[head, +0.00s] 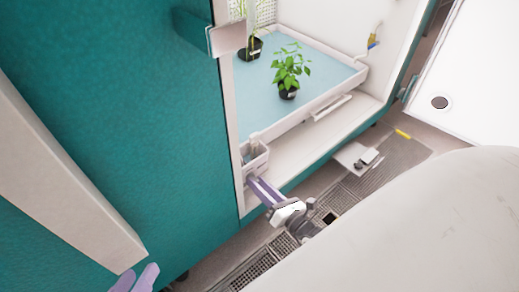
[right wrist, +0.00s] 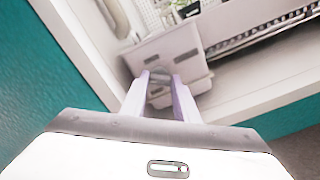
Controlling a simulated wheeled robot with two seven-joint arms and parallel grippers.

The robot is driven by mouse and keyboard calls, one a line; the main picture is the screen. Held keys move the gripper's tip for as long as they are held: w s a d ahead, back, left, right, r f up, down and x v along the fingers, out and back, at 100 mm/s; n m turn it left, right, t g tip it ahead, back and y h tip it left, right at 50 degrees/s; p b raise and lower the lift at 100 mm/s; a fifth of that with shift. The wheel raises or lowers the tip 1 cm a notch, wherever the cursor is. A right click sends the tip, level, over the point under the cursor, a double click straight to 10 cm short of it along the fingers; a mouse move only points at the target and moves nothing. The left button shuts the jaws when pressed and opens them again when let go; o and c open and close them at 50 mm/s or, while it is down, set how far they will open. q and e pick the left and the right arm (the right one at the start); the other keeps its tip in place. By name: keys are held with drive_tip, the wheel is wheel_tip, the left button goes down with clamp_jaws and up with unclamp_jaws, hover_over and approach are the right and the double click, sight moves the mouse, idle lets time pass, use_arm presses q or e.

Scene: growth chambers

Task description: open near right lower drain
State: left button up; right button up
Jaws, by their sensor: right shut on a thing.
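A small white fitting (head: 256,158), which I take for the drain, sits at the near lower left corner of the open chamber, beside the tray. It also shows in the right wrist view (right wrist: 165,48) as a pale box. My right gripper (head: 252,182) reaches to its lower front. In the right wrist view its purple fingers (right wrist: 159,82) close around a small grey part at the fitting; the fingers hide much of that part. My left gripper (head: 136,279) is at the bottom edge, its two purple fingertips apart, away from the drain.
A white-rimmed tray (head: 330,101) with a pale blue surface holds potted plants, one leafy plant (head: 290,68) in front. The teal chamber wall (head: 130,110) and white door frame stand close on the left. Floor grating (head: 385,172) runs below the chamber.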

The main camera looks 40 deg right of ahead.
drive_tip(key=m, duration=0.5)
drive_tip(key=shift+m, duration=0.3)
drive_tip(key=m, duration=0.5)
drive_tip(key=shift+m, duration=0.3)
drive_tip(key=o, duration=1.1)
drive_tip(key=shift+c, duration=0.2)
use_arm(q)
drive_tip(key=shift+a+f+y+p, duration=0.35)
drive_tip(key=shift+f+y+p, duration=0.05)
drive_tip(key=shift+f+p, duration=0.3)
use_arm(e)
drive_tip(key=s, duration=1)
drive_tip(key=shift+s+d, duration=0.15)
drive_tip(key=shift+d, duration=0.3)
